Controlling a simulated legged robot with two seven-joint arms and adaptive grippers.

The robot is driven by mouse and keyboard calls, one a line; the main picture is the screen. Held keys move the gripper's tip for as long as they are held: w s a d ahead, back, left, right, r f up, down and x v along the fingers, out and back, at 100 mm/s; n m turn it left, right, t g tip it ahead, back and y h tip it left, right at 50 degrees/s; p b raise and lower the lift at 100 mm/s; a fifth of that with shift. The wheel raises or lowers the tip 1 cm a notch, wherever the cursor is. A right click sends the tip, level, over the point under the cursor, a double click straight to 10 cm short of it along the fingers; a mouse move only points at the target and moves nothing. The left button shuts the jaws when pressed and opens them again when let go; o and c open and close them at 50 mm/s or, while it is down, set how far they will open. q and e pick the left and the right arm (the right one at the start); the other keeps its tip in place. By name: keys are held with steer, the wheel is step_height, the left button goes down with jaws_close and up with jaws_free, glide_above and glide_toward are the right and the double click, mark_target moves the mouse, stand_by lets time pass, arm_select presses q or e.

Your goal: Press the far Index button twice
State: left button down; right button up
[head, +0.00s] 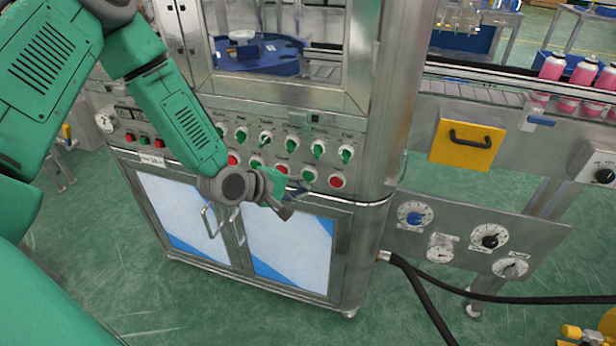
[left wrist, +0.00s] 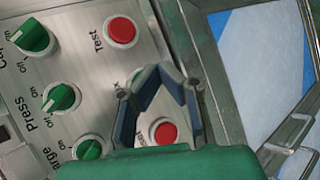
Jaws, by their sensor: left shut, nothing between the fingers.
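The steel control panel (head: 262,148) has a row of green knobs above a row of red and green buttons. In the left wrist view, a partly hidden green button (left wrist: 137,80) has a label ending in "x"; my finger covers the rest. The same green button (head: 309,174) seems to sit between two red ones in the head view. My left gripper (head: 293,203) is just below the button row, fingers pointing right. Its fingers are shut and empty in the left wrist view (left wrist: 163,72), over the panel; contact cannot be told. My right gripper is not in view.
A red button marked Test (left wrist: 120,30) and another red button (left wrist: 163,130) flank the green one. Green knobs, including Press (left wrist: 61,98), lie close by. Cabinet doors with handles (head: 240,226) are below. A conveyor with pink cans (head: 583,72) stands right.

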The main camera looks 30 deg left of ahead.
arm_select(q)
steer(key=shift+s+d+p, duration=0.2)
steer(key=shift+s+d, duration=0.05)
steer(key=shift+s, duration=0.75)
steer(key=shift+s+d+p, duration=0.15)
steer(key=shift+s+d, duration=0.05)
steer(key=shift+s, duration=0.8)
